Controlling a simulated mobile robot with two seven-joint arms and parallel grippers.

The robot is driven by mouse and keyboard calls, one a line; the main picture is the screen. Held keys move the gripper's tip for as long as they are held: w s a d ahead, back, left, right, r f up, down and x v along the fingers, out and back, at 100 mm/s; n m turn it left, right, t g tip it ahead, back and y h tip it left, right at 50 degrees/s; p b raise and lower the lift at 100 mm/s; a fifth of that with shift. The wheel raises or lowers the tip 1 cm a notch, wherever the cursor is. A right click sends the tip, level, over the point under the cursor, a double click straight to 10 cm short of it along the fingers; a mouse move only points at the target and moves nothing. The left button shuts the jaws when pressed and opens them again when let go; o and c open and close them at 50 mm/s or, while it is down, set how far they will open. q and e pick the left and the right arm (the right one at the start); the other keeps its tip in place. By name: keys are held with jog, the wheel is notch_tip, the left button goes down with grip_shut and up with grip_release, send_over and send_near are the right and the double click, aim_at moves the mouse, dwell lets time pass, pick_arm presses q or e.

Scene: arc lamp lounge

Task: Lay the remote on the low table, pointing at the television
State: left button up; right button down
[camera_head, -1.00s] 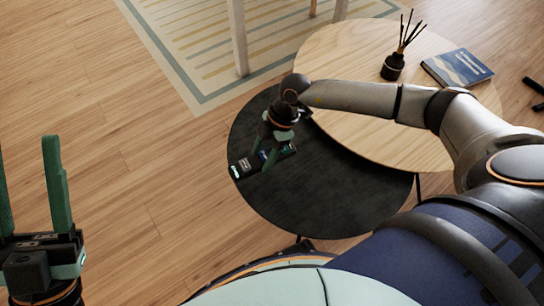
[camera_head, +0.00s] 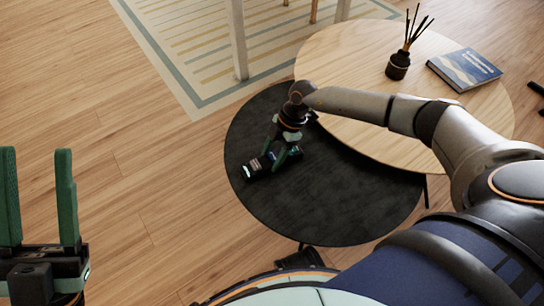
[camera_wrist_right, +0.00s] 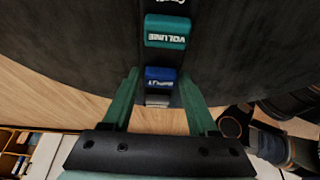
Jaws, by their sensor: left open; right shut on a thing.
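The dark remote (camera_head: 252,171) has coloured buttons. It is over the left part of the round black low table (camera_head: 335,205); I cannot tell whether it touches the top. My right gripper (camera_head: 274,158) is shut on it from above. In the right wrist view the remote (camera_wrist_right: 165,52) runs between the fingers of my right gripper (camera_wrist_right: 158,78), with a teal volume button and a blue input button showing. The black tabletop (camera_wrist_right: 70,40) lies behind it. My left gripper (camera_head: 36,155) is open and empty over the floor at left. No television is in view.
A round pale wooden table (camera_head: 345,60) adjoins the black one at upper right. It carries a reed diffuser (camera_head: 398,66) and a blue book (camera_head: 465,69). A striped rug (camera_head: 190,45) with furniture legs lies behind. The front of the black tabletop is bare.

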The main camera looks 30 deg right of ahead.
jog(key=shift+c, duration=0.9)
grip_release()
